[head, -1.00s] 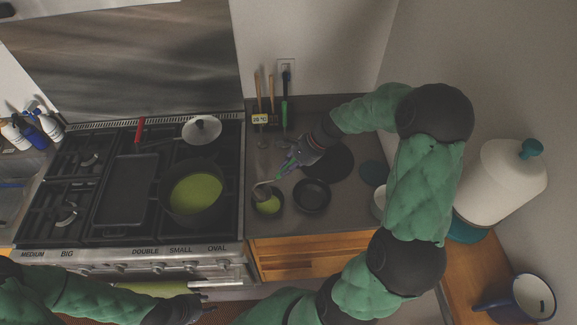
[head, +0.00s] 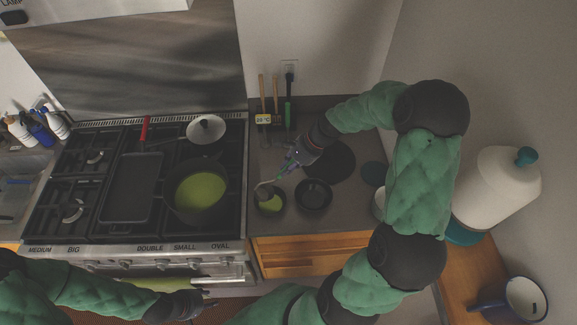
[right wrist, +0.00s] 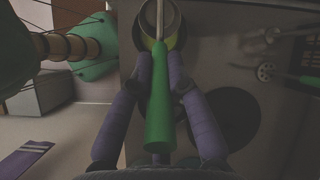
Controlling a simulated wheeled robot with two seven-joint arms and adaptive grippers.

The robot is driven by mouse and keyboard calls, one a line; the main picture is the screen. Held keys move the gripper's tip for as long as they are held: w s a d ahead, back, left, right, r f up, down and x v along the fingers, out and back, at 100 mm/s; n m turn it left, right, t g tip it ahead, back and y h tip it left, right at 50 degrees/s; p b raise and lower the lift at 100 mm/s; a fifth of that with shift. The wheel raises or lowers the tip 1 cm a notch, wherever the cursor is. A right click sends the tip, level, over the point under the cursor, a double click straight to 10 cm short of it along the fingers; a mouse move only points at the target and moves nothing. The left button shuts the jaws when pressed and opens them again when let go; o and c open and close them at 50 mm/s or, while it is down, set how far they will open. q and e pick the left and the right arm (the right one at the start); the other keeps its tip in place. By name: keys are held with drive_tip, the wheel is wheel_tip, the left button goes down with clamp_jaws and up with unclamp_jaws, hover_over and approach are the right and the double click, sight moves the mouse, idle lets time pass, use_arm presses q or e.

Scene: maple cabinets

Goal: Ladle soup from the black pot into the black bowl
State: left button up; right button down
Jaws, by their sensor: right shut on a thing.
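The black pot (head: 222,174) sits on the stove's right burner and holds green soup (head: 201,191). A small black bowl (head: 283,203) on the counter right of the stove has green soup in it. My right gripper (head: 291,163) is shut on the green handle of a ladle (right wrist: 158,105). The ladle's metal head is over the soup bowl, which shows partly behind it in the right wrist view (right wrist: 170,43). Whether the head touches the soup is unclear. My left gripper (head: 204,300) is low, in front of the stove; its fingers are too small to read.
A second, empty dark bowl (head: 314,196) stands just right of the soup bowl.

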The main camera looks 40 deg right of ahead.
drive_tip(key=shift+w+a+r+g+h+p, duration=0.2)
drive_tip(key=shift+w+a+r+h+p, duration=0.3)
drive_tip(key=shift+p, duration=1.65)
drive_tip(key=shift+w+a+r+g+h+p, duration=0.25)
drive_tip(key=shift+a+r+p, duration=0.35)
drive_tip(key=shift+p, duration=1.55)
drive_tip(key=shift+w+a+r+g+h+p, duration=0.4)
drive_tip(key=shift+a+r+h+p, duration=0.3)
drive_tip(key=shift+p, duration=1.35)
drive_tip(key=shift+a, duration=0.15)
drive_tip(key=shift+w+a+r+g+h, duration=0.25)
drive_tip(key=shift+w+a+r+h, duration=0.2)
drive_tip(key=shift+w+a+r, duration=0.25)
drive_tip(key=shift+s+f, duration=0.15)
idle(0.5)
